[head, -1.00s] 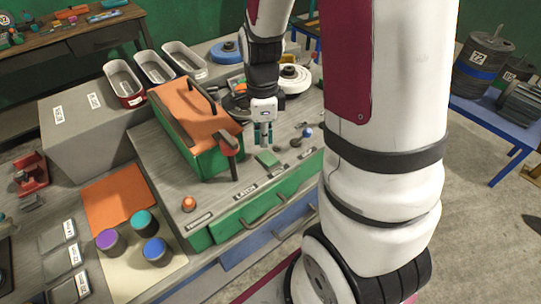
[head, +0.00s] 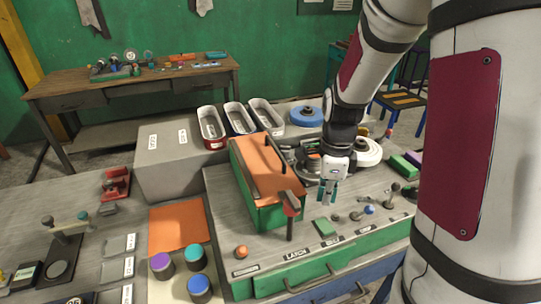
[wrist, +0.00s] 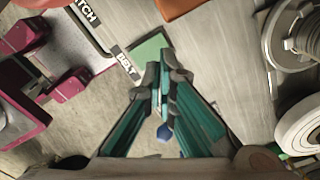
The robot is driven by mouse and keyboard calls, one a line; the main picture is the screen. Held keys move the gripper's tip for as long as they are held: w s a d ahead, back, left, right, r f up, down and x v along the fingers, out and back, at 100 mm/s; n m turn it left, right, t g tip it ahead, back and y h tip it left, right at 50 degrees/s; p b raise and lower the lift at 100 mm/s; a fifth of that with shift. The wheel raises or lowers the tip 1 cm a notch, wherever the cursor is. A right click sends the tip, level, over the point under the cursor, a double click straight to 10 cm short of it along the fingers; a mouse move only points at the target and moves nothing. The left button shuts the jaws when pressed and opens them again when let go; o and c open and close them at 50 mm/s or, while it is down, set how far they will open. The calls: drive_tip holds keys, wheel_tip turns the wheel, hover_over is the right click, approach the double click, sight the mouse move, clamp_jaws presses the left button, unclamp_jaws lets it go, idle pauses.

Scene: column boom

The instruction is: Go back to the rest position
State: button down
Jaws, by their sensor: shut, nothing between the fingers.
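My gripper (head: 327,192) points down over the right part of the grey workbench top in the head view, beside the orange-lidded green box. Its teal fingers (wrist: 160,88) are together in the wrist view, with nothing between them. Below the fingers lie a flat green square (wrist: 150,55) and a small blue knob (wrist: 165,132); the square also shows in the head view (head: 322,227). The fingertips appear above the bench and apart from these things. My white and maroon arm covers the right side of the head view.
The green box with an orange lid (head: 268,170) stands close left of my gripper. Three open trays (head: 212,128) stand behind it. A blue disc (head: 306,116) and a white disc (head: 368,152) lie behind and right. Several capped cylinders (head: 200,288) stand at the front left.

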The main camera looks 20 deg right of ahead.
drive_tip(key=s+a+r+n+t, duration=0.2)
drive_tip(key=s+a+r+n, duration=0.3)
drive_tip(key=r+n, duration=0.5)
drive_tip(key=s+a+r+n+t, duration=0.3)
drive_tip(key=s+a+r+n, duration=0.3)
drive_tip(key=n, duration=0.8)
wheel_tip(320, 180, up, 4)
drive_tip(key=s, duration=0.3)
drive_tip(key=shift+r+t, duration=0.2)
drive_tip(key=shift+t, duration=0.1)
drive_tip(key=shift+w+d, duration=0.1)
